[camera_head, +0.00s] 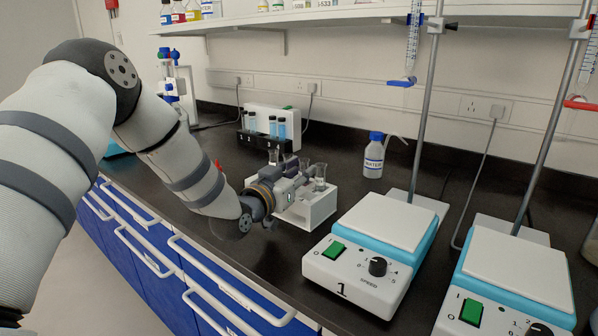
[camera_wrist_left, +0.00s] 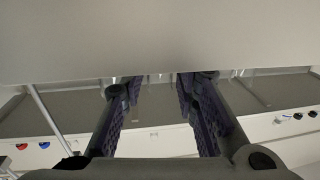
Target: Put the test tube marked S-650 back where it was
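My left gripper (camera_head: 300,183) is over the near side of a small white rack (camera_head: 314,212). In the left wrist view its two dark padded fingers (camera_wrist_left: 155,88) stand apart with a clear gap, and I see nothing held. Clear glass tubes, one of them here (camera_head: 320,178), stand at the white rack, partly hidden by the gripper. A dark rack (camera_head: 262,143) with numbered places stands behind, holding several tubes with blue content (camera_head: 282,129). I cannot read an S-650 mark on any tube. My right gripper is not in view.
A wash bottle marked WATER (camera_head: 374,160) stands right of the white rack. A stirrer plate marked 1 (camera_head: 372,245) is close in front, with a second one (camera_head: 512,275) further right. A white box (camera_head: 283,118) is behind the dark rack. Metal stands rise behind the plates.

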